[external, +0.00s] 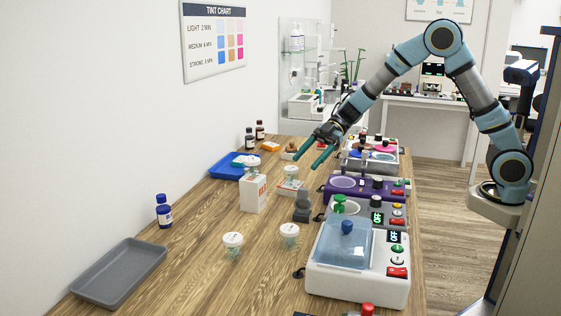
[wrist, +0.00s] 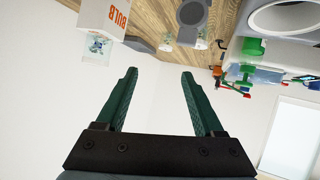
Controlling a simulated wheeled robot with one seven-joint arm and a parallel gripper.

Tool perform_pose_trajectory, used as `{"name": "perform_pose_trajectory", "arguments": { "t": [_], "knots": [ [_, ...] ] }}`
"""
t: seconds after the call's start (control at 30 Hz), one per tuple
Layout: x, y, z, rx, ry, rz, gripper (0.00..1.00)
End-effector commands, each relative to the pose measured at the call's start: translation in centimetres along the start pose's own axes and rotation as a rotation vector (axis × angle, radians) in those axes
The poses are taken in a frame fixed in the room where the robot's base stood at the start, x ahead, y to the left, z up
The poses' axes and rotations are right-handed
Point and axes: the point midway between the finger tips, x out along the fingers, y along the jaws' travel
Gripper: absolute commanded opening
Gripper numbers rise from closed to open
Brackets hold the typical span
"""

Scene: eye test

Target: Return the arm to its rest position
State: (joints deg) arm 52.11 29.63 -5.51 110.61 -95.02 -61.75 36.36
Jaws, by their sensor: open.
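My arm (external: 443,40) rises from its mount at the right, bends at a high elbow and reaches down to the left over the wooden table. My gripper (external: 306,163) hangs above the table, left of the row of devices. Its two green fingers are apart with nothing between them. In the wrist view the gripper (wrist: 158,73) also shows open and empty, with the table upside down at the top. A white box marked BULB (wrist: 108,17) is at the upper left there, apart from the fingers.
Devices line the table's right side: a white one with a blue lid (external: 343,243), a purple one (external: 345,193) and others. Small jars (external: 233,240), a white box (external: 253,193), a grey tray (external: 118,272), a blue tray (external: 225,170) and bottles (external: 164,212) stand left. The air around the arm looks clear.

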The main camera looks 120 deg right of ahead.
Motion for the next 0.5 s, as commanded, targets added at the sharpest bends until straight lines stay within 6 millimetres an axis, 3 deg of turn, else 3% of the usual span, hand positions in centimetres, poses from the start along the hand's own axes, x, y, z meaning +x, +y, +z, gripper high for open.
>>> {"name": "perform_pose_trajectory", "arguments": {
  "t": [0.1,0.27,0.37,0.47,0.5],
  "knots": [
    [3.1,0.2,-4.2,-0.047,-0.053,0.187,0.7],
    [4.6,-1.6,-7.3,-0.018,-0.179,0.4,0.7],
    [4.6,-4.8,-7.8,0.041,-0.288,0.477,0.7],
    [4.0,-9.6,-7.2,0.118,-0.418,0.501,0.7],
    [3.6,-12.3,-6.3,0.157,-0.48,0.485,0.7]
  ]
}}
